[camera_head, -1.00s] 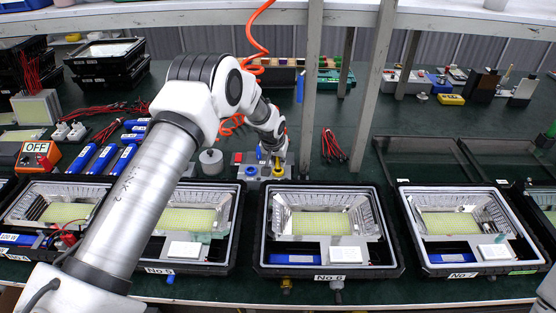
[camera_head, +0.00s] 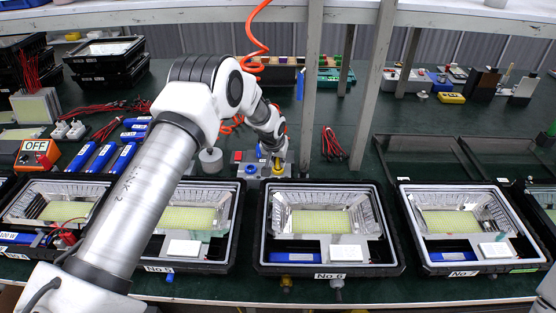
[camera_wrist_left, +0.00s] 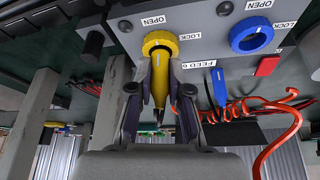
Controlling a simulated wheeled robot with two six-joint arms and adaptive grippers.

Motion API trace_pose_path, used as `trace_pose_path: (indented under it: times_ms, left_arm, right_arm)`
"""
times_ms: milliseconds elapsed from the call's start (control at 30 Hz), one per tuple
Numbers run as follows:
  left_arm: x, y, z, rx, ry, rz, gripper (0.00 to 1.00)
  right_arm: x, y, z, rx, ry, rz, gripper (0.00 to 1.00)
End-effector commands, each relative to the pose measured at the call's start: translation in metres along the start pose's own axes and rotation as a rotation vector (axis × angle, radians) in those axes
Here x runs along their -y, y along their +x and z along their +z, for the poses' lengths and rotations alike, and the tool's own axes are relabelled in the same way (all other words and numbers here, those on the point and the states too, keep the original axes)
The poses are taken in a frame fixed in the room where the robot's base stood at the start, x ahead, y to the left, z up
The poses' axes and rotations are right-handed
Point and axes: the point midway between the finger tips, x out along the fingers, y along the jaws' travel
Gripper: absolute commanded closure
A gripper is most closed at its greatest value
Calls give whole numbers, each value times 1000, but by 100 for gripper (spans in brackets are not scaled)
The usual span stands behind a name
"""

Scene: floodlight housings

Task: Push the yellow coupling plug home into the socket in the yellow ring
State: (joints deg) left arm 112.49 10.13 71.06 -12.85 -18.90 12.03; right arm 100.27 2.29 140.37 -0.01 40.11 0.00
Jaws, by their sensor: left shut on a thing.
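The yellow coupling plug (camera_wrist_left: 160,88) is between the fingers of my left gripper (camera_wrist_left: 158,82), which is shut on it. In the left wrist view the plug's front end meets the yellow ring (camera_wrist_left: 160,40) on the grey panel and lines up with it. The ring hides the socket and the plug's tip, so I cannot tell how deep the plug sits. In the head view my left gripper (camera_head: 275,157) is right above the yellow ring (camera_head: 278,172), and its fingers mostly hide the plug. My right gripper is not in view.
Beside the yellow ring are a blue ring (camera_wrist_left: 250,36), a blue plug (camera_wrist_left: 219,88) and a red button (camera_wrist_left: 267,66). An orange coiled cable (camera_wrist_left: 275,125) hangs nearby. Floodlight housings, including No 6 (camera_head: 390,268), line the bench front. A grey post (camera_head: 310,110) stands close right.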

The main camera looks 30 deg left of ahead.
Motion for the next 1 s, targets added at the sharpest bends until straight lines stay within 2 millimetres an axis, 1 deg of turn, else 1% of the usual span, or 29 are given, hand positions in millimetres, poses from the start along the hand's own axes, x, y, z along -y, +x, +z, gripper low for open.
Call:
trace_pose_path:
  times_ms: [267, 300, 333, 367, 633, 733, 767, 867, 1000]
  left_arm:
    - [0, 7, 3, 0, 0, 0, 100]
    - [0, 6, 2, 0, 0, 0, 68]
    - [0, 6, 2, 0, 0, 0, 58]
    - [0, 6, 2, 0, 0, 0, 53]
    - [0, 6, 3, 0, 0, 0, 53]
    - [0, 0, 2, 1, 0, 0, 53]
    - [0, -3, 2, 0, -1, 0, 53]
    - [0, -22, 1, -2, 0, 1, 53]
    - [0, -59, 1, -3, 0, 1, 53]
  right_arm:
    - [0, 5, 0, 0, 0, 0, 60]
    - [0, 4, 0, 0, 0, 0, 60]
    - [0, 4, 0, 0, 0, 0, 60]
    - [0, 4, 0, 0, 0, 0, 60]
    - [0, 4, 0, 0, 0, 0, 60]
    - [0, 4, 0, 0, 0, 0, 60]
    - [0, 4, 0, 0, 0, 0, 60]
    - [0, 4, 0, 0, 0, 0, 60]
    - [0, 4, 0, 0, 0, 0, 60]
